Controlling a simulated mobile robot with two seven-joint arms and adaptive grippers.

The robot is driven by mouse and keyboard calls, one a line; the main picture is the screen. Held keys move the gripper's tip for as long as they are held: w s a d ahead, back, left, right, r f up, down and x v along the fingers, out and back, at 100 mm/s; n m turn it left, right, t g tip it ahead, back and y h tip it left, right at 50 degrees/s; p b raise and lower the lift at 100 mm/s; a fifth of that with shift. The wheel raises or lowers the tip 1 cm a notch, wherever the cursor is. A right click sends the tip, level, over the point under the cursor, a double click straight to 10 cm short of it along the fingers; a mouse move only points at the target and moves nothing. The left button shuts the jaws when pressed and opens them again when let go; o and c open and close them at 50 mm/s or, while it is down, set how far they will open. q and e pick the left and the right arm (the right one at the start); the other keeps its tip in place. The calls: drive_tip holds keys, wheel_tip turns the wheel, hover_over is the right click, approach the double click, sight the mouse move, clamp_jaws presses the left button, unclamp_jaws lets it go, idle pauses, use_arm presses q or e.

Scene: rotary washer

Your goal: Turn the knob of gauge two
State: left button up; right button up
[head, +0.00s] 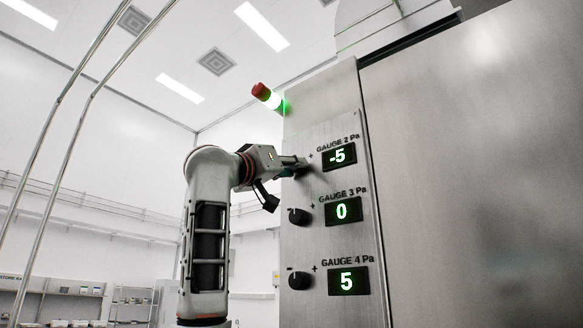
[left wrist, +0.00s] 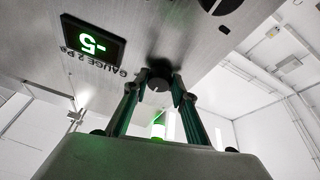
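The gauge two display (head: 339,156) reads -5 in green near the top of the steel panel. It shows upside down in the left wrist view (left wrist: 93,42). The gauge two knob (left wrist: 158,79) is dark and round and sits between my left gripper's fingertips. My left gripper (left wrist: 157,84) appears closed on it, with a finger on each side. In the head view my left gripper (head: 301,165) reaches the panel from the left and largely hides this knob. My right gripper is in neither view.
Below are the gauge three knob (head: 299,216) with its display (head: 343,211) at 0, and the gauge four knob (head: 299,280) with its display (head: 348,281) at 5. A red and green signal light (head: 268,97) juts out above my arm. Shelves (head: 70,296) stand far left.

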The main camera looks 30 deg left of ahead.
use_arm(q)
drive_tip(key=shift+a+m, duration=0.1)
drive_tip(key=shift+m, duration=0.4)
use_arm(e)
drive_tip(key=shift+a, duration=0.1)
use_arm(q)
drive_tip(key=m+g+h, duration=0.1)
drive_tip(key=m+h, duration=0.1)
drive_tip(key=m, duration=0.4)
drive_tip(key=m+g+h+p, duration=0.1)
drive_tip(key=m+g+h, duration=0.1)
drive_tip(key=m, duration=0.4)
drive_tip(key=a+r+m+g+h, duration=0.1)
drive_tip(key=m+h, duration=0.2)
drive_tip(key=m, duration=0.3)
drive_tip(key=shift+g, duration=0.3)
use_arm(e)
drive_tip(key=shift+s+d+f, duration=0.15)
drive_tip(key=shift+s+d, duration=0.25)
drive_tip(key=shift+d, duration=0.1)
use_arm(q)
drive_tip(key=shift+m, duration=0.4)
drive_tip(key=o, duration=1.1)
drive_tip(key=shift+c, duration=0.2)
drive_tip(key=shift+o, duration=0.2)
drive_tip(key=shift+a, duration=0.1)
